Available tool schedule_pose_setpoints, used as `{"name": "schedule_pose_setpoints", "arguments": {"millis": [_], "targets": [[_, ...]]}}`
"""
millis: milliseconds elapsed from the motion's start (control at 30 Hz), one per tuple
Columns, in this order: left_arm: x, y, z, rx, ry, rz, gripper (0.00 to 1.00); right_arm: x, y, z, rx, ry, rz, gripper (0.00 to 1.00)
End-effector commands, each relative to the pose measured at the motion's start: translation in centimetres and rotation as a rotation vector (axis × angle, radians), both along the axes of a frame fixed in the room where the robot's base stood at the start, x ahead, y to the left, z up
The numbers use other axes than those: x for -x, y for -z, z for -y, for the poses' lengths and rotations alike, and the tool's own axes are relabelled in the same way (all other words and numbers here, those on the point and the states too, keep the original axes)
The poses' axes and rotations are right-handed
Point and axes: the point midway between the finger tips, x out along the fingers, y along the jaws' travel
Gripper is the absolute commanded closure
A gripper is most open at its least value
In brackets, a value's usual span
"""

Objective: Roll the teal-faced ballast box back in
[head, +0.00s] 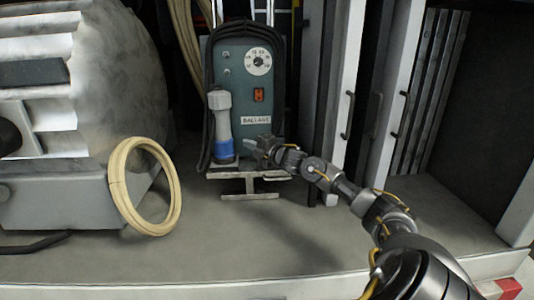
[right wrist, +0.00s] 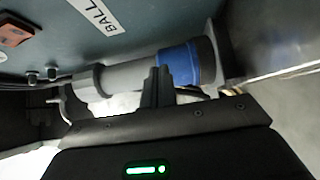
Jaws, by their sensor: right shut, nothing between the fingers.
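The teal-faced ballast box (head: 238,103) stands upright at the back centre in the head view, with a dial, an orange switch and a BALLAST label. A low metal base (head: 250,190) shows at its foot. A grey and blue plug (head: 221,130) hangs on its front left. My right gripper (head: 254,144) is at the lower right of the face, its fingers closed and empty. In the right wrist view the fingertips (right wrist: 157,80) overlap the blue part of the plug (right wrist: 188,60); I cannot tell if they touch. The teal face (right wrist: 150,25) fills the top there. My left gripper is out of view.
A coiled cream cable (head: 118,190) leans by a large grey drum-shaped machine (head: 110,90) on the left. Door panels with handles (head: 348,115) stand right of the box. The grey floor (head: 230,240) before the box is clear.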

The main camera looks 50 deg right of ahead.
Motion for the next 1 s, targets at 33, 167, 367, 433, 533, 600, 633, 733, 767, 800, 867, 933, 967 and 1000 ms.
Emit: {"name": "schedule_pose_setpoints", "arguments": {"millis": [33,167,367,433,533,600,633,733,767,800,867,933,967,1000], "targets": [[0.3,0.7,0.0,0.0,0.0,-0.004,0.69,1.1,0.6,0.0,0.006,-0.001,-0.005,1.0],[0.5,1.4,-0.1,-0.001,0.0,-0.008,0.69,3.2,0.6,0.2,0.003,0.002,-0.007,1.0],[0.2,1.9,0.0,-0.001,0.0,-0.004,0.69,5.4,0.4,0.3,0.001,0.002,-0.005,1.0],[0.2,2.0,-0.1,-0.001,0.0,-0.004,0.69,5.8,0.4,0.2,0.0,0.002,-0.004,1.0],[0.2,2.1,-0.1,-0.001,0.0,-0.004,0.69,6.2,0.3,0.2,0.001,0.0,-0.003,1.0],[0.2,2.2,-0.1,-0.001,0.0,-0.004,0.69,6.4,0.3,0.2,0.001,0.0,-0.004,1.0],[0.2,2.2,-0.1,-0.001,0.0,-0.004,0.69,6.4,0.2,0.2,0.001,0.0,-0.003,1.0],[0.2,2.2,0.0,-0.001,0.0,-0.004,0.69,6.5,0.1,0.1,0.0,0.0,-0.002,1.0],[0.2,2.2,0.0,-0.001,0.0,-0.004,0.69,6.5,0.1,0.1,0.0,0.0,-0.002,1.0],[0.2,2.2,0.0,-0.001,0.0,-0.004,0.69,6.5,0.1,0.1,0.0,0.0,-0.002,1.0],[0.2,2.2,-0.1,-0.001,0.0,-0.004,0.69,6.5,0.1,0.1,0.0,0.0,-0.002,1.0],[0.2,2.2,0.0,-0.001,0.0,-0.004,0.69,6.5,0.1,0.1,0.0,0.0,-0.002,1.0],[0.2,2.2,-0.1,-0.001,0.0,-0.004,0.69,6.5,0.1,0.1,0.0,0.0,-0.002,1.0],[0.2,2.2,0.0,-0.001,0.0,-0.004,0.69,6.5,0.1,0.1,0.0,0.0,-0.003,1.0]]}}
